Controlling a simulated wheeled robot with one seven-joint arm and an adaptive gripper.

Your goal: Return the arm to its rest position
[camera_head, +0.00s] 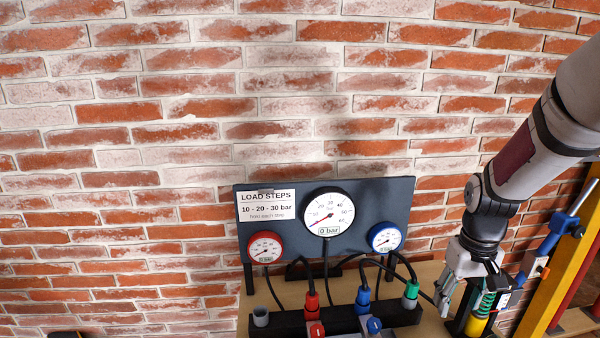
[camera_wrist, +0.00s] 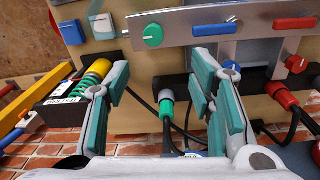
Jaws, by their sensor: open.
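My gripper (camera_head: 446,292) hangs at the right end of the bench, to the right of the green connector (camera_head: 411,291). In the wrist view its two teal-padded fingers (camera_wrist: 165,88) are spread apart with nothing held between them. The green connector (camera_wrist: 167,108) shows in the gap between the fingers, farther off, with a black cable. My arm comes down from the upper right of the head view, bent at the elbow. No marker of a rest position shows.
A dark gauge panel (camera_head: 285,233) with a load-steps sign (camera_head: 266,206) stands before the brick wall (camera_head: 150,150). Red (camera_head: 311,300) and blue (camera_head: 363,298) connectors stand left of my gripper. A black holder with a yellow-green coil (camera_wrist: 92,78) and yellow post (camera_head: 562,262) are close right.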

